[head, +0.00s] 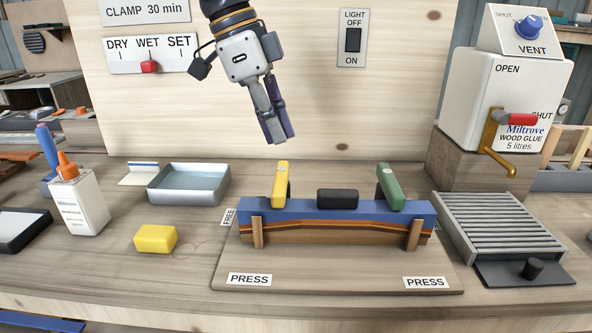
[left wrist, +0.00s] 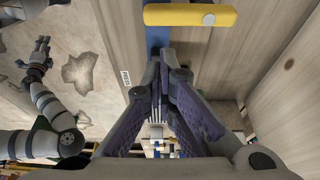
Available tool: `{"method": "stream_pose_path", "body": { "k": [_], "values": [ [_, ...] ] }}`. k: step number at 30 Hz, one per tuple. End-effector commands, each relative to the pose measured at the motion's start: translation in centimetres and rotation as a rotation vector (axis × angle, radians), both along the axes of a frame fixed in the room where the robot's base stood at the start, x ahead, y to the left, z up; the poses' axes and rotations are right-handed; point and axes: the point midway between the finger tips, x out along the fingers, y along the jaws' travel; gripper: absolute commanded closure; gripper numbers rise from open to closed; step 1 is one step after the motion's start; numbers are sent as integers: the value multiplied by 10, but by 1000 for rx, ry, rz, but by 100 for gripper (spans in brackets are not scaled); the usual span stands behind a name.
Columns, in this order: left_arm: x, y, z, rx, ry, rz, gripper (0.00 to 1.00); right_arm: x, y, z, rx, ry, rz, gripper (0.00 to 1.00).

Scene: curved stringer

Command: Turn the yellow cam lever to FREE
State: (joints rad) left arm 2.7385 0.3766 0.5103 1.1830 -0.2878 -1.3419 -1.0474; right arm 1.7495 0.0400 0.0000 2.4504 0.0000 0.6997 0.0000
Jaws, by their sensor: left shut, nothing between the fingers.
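The yellow cam lever (head: 280,186) sits at the left end of the blue clamp bar (head: 330,211), its length running front to back. A FREE label (head: 228,217) lies to its left and a PRESS label (head: 249,280) in front. In the left wrist view the yellow lever (left wrist: 188,15) crosses the top, with a grey disc near its right end. My left gripper (head: 279,138) is shut and empty, above and behind the lever, apart from it. My right gripper (left wrist: 39,52) shows small in the left wrist view; its jaw state is unclear.
A green lever (head: 390,187) and a black block (head: 337,198) are also on the bar. A glue bottle (head: 79,203), yellow block (head: 156,238) and metal tray (head: 189,184) stand left. A glue tank (head: 497,100) and roller rack (head: 500,223) stand right.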

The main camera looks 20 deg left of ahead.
Motion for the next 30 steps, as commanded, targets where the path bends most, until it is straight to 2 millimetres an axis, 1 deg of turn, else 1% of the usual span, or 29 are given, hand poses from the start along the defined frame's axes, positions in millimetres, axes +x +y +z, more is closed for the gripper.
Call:
{"method": "stream_pose_path", "body": {
  "k": [5, 9, 12, 15, 20, 30],
  "values": [
    [1, -8, -25, 1, 4, 0, 100, 1, 0, 1, 0, -4, 0, 60],
    [4, -18, -54, 1, 4, 0, 100, 2, 0, 1, 0, -5, 0, 60],
    [6, -24, -71, 1, 4, 0, 100, 2, 0, 1, 0, -6, 0, 60],
    [8, -28, -84, 0, 4, 1, 100, 2, 0, 1, 0, -6, 0, 60],
    [9, -31, -93, 0, 1, 2, 100, 2, 0, 1, 0, -6, 0, 60],
    [9, -31, -94, 0, 1, 1, 100, 2, 0, 1, 0, -5, 0, 60]
  ]
}}
